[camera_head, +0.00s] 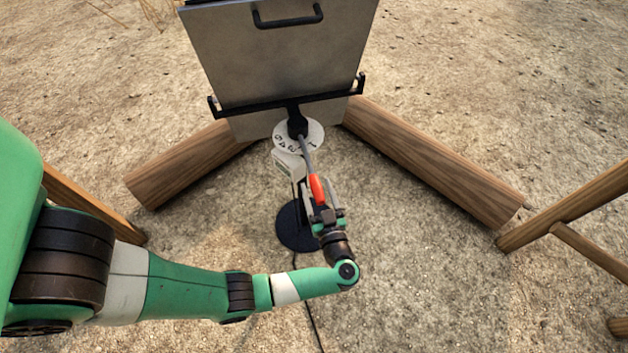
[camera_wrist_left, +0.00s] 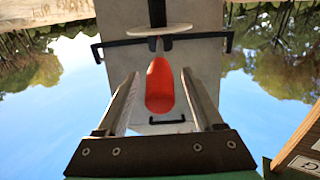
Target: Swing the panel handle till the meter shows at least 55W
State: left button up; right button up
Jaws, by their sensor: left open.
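The panel (camera_head: 285,60) is a grey plate in a black bracket on a stand, with a black grab bar near its top. A grey rod with a red handle (camera_head: 317,188) slants down from the pivot at a white marked dial (camera_head: 312,133). A pale box (camera_head: 288,165), which seems to be the meter, sits below the dial; its reading is not legible. My left gripper (camera_head: 319,200) is open at the red handle. In the left wrist view the handle (camera_wrist_left: 160,86) lies between the fingers with gaps on both sides. My right gripper is out of view.
The stand has a round black base (camera_head: 293,238) with a dark cable (camera_head: 312,315) running toward me. Logs lie left (camera_head: 185,168) and right (camera_head: 435,160) of it. A wooden frame (camera_head: 575,210) stands at right. Sandy ground is otherwise clear.

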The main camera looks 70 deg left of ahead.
aim_at(314, 180)
pick_arm(q)
jog(key=a, duration=0.3)
jog(key=shift+w+a+b, duration=0.15)
jog(key=shift+a+b, duration=0.2)
grip_shut()
dwell(1.1)
